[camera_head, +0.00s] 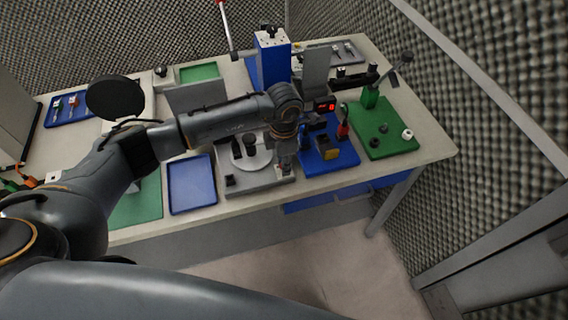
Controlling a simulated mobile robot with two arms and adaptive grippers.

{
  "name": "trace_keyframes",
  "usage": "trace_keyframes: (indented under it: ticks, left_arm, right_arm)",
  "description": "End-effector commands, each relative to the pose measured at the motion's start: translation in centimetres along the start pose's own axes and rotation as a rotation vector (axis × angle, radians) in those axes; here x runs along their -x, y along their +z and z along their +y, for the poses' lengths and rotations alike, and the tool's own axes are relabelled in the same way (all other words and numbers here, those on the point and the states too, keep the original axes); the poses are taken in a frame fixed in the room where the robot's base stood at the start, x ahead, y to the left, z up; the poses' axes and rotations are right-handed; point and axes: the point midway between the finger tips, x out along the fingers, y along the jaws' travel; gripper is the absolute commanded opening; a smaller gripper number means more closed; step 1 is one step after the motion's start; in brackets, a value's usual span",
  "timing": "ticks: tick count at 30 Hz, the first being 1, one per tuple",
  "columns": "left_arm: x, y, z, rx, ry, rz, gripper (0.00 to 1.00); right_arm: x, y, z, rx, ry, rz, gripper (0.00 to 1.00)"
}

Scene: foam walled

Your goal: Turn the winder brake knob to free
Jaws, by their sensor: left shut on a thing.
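The winder is a grey unit (262,187) near the table's front edge, with a pale round disc (262,160) and dark posts on top. My left gripper (285,168) reaches down onto the right front part of this unit. Its fingers are shut on a small part there, which I take to be the brake knob. The fingers hide most of the knob, so its setting cannot be read. My right gripper is not in view.
A green board (400,142) with small parts is farther right. A blue tray (191,186) lies left of the winder. A tall blue block (272,65) stands behind.

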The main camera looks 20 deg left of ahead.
Motion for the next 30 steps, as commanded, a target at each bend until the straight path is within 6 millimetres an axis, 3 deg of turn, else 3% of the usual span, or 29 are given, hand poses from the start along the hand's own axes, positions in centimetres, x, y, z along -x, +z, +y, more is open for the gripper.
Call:
trace_keyframes:
  ticks: [9, 30]
  left_arm:
    - [-0.3, 0.0, 0.1, 0.297, 0.001, 0.000, 0.00]
    - [-0.1, 0.0, 0.1, 0.959, 0.001, -0.001, 0.00]
  right_arm:
    - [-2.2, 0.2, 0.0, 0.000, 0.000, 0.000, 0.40]
    - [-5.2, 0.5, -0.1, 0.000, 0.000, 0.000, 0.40]
